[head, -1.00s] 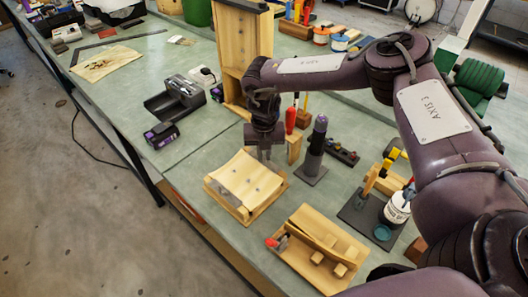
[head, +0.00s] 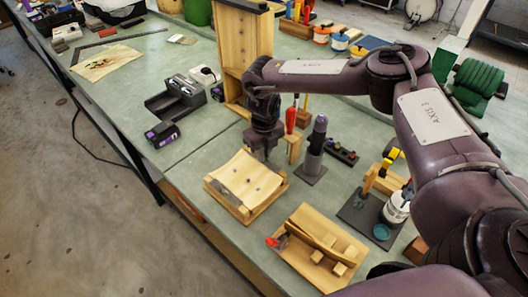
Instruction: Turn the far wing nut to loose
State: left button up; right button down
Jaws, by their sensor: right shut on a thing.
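A curved wooden drum-shell piece (head: 234,191) with a grey metal plate lies on a wooden base on the green bench, near the middle of the head view. My right gripper (head: 266,163) points down at its far edge and is shut on the far wing nut. The nut itself is hidden by the fingers and too small to make out. Small dark spots, perhaps fasteners, show on the piece. My left gripper is not in view.
A dark post on a plate (head: 314,150) stands close right of the gripper. A tall wooden frame (head: 236,62) stands behind it. A wooden tray with blocks (head: 318,245) lies nearer. A black holder (head: 176,98) stands left. Bare bench lies left of the shell piece.

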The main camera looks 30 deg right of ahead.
dwell(0.4)
jog(key=c, duration=1.5)
grip_release()
jog(key=shift+o, duration=0.2)
notch_tip(320, 180, up, 7)
jog(key=shift+f+b, duration=0.1)
jog(key=shift+b, duration=0.9)
jog(key=shift+r, duration=0.55)
